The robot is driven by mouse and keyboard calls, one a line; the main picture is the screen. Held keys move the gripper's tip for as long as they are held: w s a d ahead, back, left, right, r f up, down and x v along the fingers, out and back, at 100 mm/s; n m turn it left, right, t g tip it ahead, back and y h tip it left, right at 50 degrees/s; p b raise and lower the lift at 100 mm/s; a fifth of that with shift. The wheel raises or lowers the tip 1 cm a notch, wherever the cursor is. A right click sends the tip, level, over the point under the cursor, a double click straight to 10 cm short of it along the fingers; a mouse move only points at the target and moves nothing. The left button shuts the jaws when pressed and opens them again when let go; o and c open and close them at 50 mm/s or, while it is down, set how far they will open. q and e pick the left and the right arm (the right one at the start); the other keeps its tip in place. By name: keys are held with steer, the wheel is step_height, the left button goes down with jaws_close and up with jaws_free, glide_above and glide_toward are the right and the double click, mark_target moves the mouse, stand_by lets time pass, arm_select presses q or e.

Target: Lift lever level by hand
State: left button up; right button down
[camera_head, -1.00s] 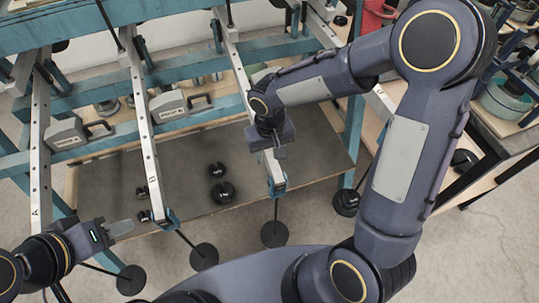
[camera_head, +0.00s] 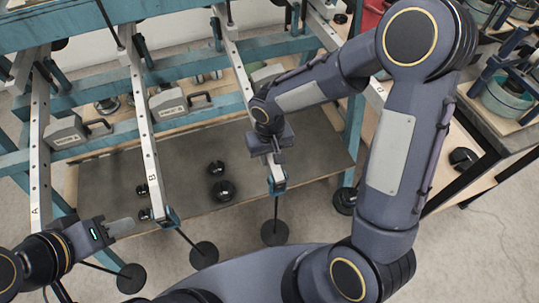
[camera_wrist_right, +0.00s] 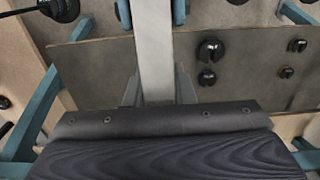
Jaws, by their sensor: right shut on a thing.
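Three long pale metal levers stand in the teal frame: the left lever marked A (camera_head: 40,150), the middle lever marked B (camera_head: 139,105), and a third lever (camera_head: 236,62) to the right. My right gripper (camera_head: 274,158) is shut on the third lever near its front end, partly hiding it.
Black round weights (camera_head: 222,190) lie on the dark lower board (camera_head: 190,160). Grey handled blocks (camera_head: 180,101) sit near the levers. Rods with black discs (camera_head: 204,255) hang from the lever ends. A table with pots (camera_head: 505,95) stands at the right.

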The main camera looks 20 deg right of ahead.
steer(key=r+p, duration=0.3)
steer(key=r+g+p, duration=0.1)
steer(key=r+p, duration=0.2)
steer(key=r, duration=0.1)
steer(key=s+r+g+p, duration=0.1)
steer(key=r+p, duration=0.2)
steer(key=shift+r, duration=0.2)
steer(key=shift+s, duration=0.1)
steer(key=c, duration=1.2)
jaws_free()
steer(key=shift+f, duration=0.1)
step_height(320, 180, up, 8)
steer(key=w, duration=0.1)
steer(key=shift+w+f, duration=0.15)
steer(key=shift+w, duration=0.1)
